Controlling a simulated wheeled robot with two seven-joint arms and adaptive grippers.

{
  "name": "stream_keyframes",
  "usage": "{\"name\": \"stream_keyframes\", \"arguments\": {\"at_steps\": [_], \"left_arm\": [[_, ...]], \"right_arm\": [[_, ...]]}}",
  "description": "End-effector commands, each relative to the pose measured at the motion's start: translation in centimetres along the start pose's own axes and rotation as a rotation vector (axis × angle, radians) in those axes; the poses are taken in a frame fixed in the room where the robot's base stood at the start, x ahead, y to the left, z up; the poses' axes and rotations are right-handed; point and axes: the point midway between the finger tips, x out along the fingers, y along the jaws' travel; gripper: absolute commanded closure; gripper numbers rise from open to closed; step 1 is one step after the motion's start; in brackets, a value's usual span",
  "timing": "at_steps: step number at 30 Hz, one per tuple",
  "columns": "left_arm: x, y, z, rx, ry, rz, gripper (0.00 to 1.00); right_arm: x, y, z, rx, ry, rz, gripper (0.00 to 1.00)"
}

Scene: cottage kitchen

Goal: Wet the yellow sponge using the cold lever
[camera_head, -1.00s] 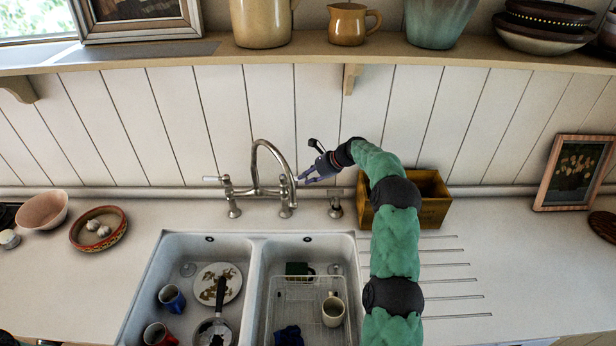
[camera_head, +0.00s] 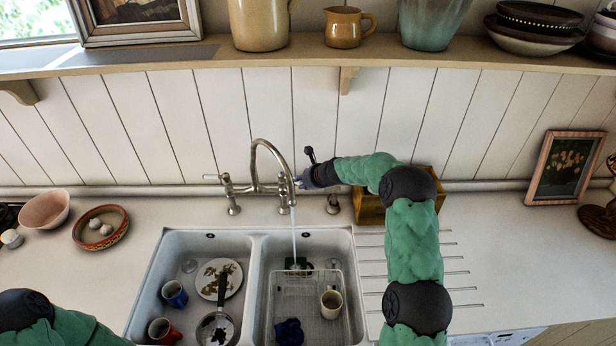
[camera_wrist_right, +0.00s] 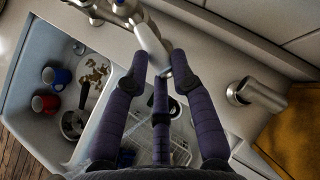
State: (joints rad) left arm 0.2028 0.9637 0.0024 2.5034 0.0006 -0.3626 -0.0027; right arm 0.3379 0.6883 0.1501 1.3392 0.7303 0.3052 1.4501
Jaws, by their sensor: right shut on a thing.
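The steel bridge tap (camera_head: 256,188) stands behind the double sink, with water (camera_head: 294,240) running from its curved spout into the right basin. My right gripper (camera_head: 303,180) is at the tap's right side. It is shut on the right-hand lever, which it mostly hides in the head view. In the wrist view that lever (camera_wrist_right: 152,42) is pale and lies between the fingers of my right gripper (camera_wrist_right: 160,78). The left lever (camera_head: 210,177) has a white handle. I see no yellow sponge. My left arm shows at the lower left, but its gripper is out of view.
The right basin holds a wire rack, a cream mug (camera_head: 331,304), a dark blue cloth (camera_head: 289,331) and a green item (camera_head: 298,264). The left basin holds mugs, a plate (camera_head: 218,279) and a pan. A wooden box (camera_head: 369,207) stands behind my right arm.

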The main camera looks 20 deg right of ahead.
Motion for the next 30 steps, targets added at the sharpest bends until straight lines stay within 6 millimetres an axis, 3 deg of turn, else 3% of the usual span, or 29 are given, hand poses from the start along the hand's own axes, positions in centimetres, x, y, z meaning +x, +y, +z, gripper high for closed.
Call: {"name": "stream_keyframes", "arguments": {"at_steps": [11,30], "left_arm": [[-1.2,0.4,0.0,0.000,0.000,0.000,0.47],[-1.4,0.5,0.1,0.000,0.000,0.000,0.47]], "right_arm": [[-0.2,2.0,0.0,0.154,0.048,-0.153,1.00],[-0.1,2.5,-0.2,0.200,0.062,-0.197,1.00]]}}
